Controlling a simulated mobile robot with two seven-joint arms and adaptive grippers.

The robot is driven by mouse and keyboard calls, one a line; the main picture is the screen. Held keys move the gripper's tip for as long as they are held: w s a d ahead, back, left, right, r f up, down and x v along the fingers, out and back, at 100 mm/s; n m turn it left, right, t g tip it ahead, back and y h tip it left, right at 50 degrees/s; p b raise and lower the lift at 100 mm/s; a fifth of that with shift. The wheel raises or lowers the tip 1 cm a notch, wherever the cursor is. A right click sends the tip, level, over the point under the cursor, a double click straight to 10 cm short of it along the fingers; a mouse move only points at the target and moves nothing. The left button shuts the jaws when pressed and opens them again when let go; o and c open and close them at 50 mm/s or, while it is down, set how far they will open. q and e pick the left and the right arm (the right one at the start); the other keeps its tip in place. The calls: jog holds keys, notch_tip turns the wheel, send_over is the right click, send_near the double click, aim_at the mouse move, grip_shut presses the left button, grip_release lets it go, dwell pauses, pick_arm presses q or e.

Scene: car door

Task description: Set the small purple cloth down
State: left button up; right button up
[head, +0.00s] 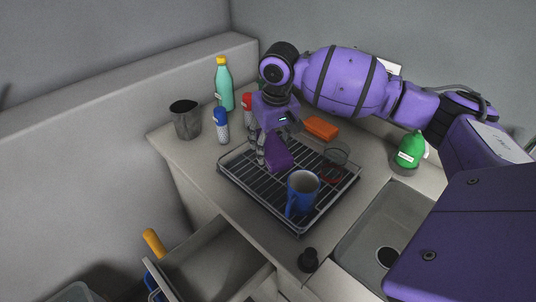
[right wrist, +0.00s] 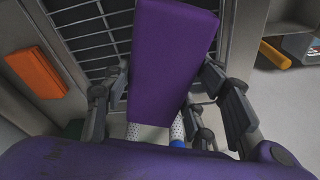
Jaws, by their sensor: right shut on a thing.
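My right gripper (head: 268,158) is shut on the small purple cloth (head: 279,156) and points down over the back left part of the dish rack (head: 231,183). The cloth looks like a stiff folded block. In the right wrist view, the purple cloth (right wrist: 172,60) sits between the fingers of my right gripper (right wrist: 170,95), with the rack's dark bars behind it. I cannot tell whether the cloth touches the bars. My left gripper is not in view.
A blue mug (head: 301,192) and a clear glass (head: 337,153) stand on the rack. An orange sponge (head: 321,128), shakers (head: 222,130), a metal cup (head: 185,122) and bottles (head: 224,88) surround it. The sink (head: 380,225) is at right; a drawer (head: 215,265) is open in front.

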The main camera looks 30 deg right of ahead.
aim_at(271, 139)
jog(key=shift+w+d+f, duration=0.15)
jog(key=shift+w+f, duration=0.3)
jog(key=shift+f, duration=0.2)
jog(key=shift+w+d+f, duration=0.15)
jog(key=shift+w+f, duration=0.3)
jog(key=shift+f, duration=0.15)
jog(key=shift+w+f, duration=0.25)
jog(key=shift+w, duration=0.1)
jog(key=f, duration=0.3)
jog(key=shift+w+d+f+b, duration=0.15)
jog(key=shift+w+f+b, duration=0.15)
jog(key=shift+f, duration=0.05)
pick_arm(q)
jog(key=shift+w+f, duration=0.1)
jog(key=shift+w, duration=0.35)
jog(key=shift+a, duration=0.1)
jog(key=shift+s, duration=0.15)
pick_arm(e)
jog(key=shift+f, duration=0.2)
jog(key=o, duration=1)
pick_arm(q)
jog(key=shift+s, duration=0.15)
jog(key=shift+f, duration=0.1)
